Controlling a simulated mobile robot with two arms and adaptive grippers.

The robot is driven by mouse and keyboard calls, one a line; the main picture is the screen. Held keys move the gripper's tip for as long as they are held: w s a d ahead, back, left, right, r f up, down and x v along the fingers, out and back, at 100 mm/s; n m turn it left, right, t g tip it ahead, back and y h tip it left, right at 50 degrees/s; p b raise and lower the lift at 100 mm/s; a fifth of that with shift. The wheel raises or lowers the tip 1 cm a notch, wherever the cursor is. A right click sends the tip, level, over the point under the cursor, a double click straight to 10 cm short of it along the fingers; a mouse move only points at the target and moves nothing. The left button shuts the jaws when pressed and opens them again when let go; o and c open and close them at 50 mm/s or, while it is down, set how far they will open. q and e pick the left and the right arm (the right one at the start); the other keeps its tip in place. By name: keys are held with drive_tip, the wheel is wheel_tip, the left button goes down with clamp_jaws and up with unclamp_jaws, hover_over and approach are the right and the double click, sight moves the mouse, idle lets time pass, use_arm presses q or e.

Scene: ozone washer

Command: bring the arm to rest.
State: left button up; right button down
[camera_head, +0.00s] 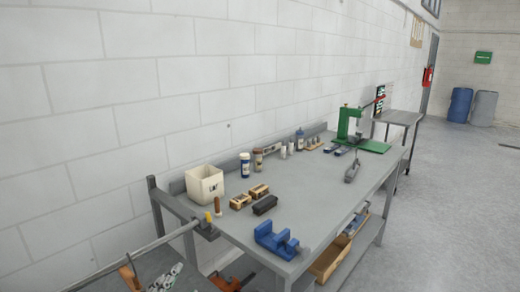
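Neither of my grippers and no part of my arms shows in the head view, so their pose and opening cannot be seen. A long grey workbench (300,195) runs along the wall. A blue vise (275,240) sits at its near corner. A green press (350,125) with a red-tipped lever stands at its far end. A white bin (205,184) stands at the back left of the bench.
Small wooden blocks (259,191), a dark block (265,205) and bottles (245,165) stand on the bench. A grey tool (352,172) lies near its right edge. A cart with a rail (140,252) is at lower left. The floor (450,210) at right is clear.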

use_arm(q)
drive_tip(key=s+a+f+n+g+y, duration=0.1)
drive_tip(key=s+a+f+n+g, duration=0.15)
drive_tip(key=s+f+g, duration=0.4)
drive_tip(key=s+a+f+n+g, duration=0.1)
drive_tip(key=s+f+n, duration=0.25)
drive_tip(key=f, duration=0.55)
drive_tip(key=s+f+n+g, duration=0.2)
drive_tip(key=s+f+g, duration=0.45)
drive_tip(key=s, duration=0.75)
wheel_tip(320, 180, down, 26)
drive_tip(key=s, duration=0.1)
drive_tip(key=s+a+f+g, duration=0.1)
drive_tip(key=s+a+f, duration=0.2)
drive_tip(key=s+f, duration=1.4)
drive_tip(key=shift+s+f+g, duration=0.15)
drive_tip(key=shift+s+g, duration=0.1)
drive_tip(key=shift+g, duration=0.15)
